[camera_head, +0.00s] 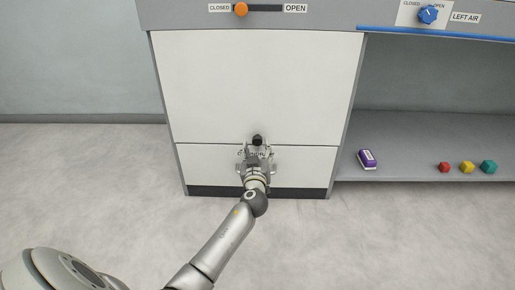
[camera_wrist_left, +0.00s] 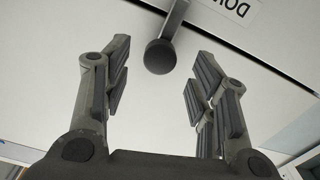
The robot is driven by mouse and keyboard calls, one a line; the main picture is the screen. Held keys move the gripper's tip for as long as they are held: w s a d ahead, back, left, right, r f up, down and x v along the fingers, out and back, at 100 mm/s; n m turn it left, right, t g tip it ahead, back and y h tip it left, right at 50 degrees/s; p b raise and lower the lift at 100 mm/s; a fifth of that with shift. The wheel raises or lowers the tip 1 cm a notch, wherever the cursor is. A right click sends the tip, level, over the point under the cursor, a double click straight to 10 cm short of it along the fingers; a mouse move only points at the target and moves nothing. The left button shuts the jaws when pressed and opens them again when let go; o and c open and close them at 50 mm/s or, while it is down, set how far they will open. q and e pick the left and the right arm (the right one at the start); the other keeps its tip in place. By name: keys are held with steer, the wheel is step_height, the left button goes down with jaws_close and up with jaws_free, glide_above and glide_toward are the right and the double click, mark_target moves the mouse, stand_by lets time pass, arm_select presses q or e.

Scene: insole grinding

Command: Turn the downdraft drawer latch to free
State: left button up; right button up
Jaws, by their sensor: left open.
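The drawer latch is a dark round knob (camera_head: 257,140) on the white cabinet front, near the top of the lower drawer panel (camera_head: 308,168). In the left wrist view the knob (camera_wrist_left: 160,56) sits at the end of a grey bar that runs up out of the picture. My left gripper (camera_head: 257,157) is at the drawer front, just below the knob in the head view. In the wrist view its open fingers (camera_wrist_left: 155,85) stand on either side of the knob, with gaps on both sides. A label beside the latch is partly hidden. My right gripper is not in view.
An orange slider knob (camera_head: 241,9) sits at the CLOSED end above the cabinet. A blue LEFT AIR dial (camera_head: 428,14) is at upper right. The right shelf (camera_head: 415,150) holds a purple item (camera_head: 367,159) and red, yellow and teal pieces (camera_head: 467,167). The floor is clear.

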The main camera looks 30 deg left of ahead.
mark_target(257, 143)
arm_select(q)
steer(key=shift+b+x, duration=0.4)
steer(key=shift+x, duration=1.3)
steer(key=c, duration=1)
